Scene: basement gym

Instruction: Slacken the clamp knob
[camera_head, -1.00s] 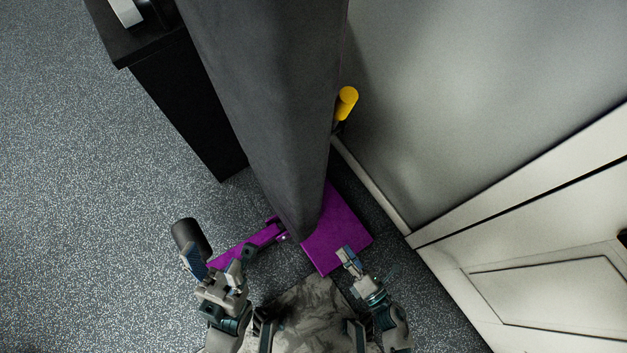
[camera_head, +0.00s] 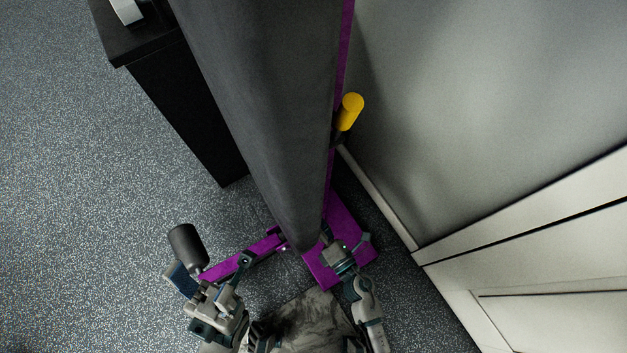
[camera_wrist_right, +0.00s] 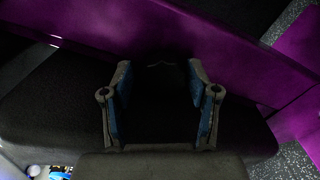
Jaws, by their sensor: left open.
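I cannot make out the clamp knob for certain. In the right wrist view a very dark shape (camera_wrist_right: 160,80) with an uneven top edge lies between the fingers of my right gripper (camera_wrist_right: 160,92); it may be the knob. The blue-padded fingers are apart, and contact is too dark to judge. In the head view my right gripper (camera_head: 345,243) is at the foot of the tall dark padded column, over the purple base (camera_head: 352,222). My left gripper (camera_head: 211,272) is open and empty, beside the purple bar (camera_head: 240,262) and its dark roller (camera_head: 187,245).
The tall padded column (camera_head: 265,110) fills the middle. A yellow cylinder (camera_head: 350,110) sticks out on its right side. A grey wall and a white panelled front (camera_head: 560,250) stand at right, a black cabinet (camera_head: 170,105) at left. The speckled floor is free at far left.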

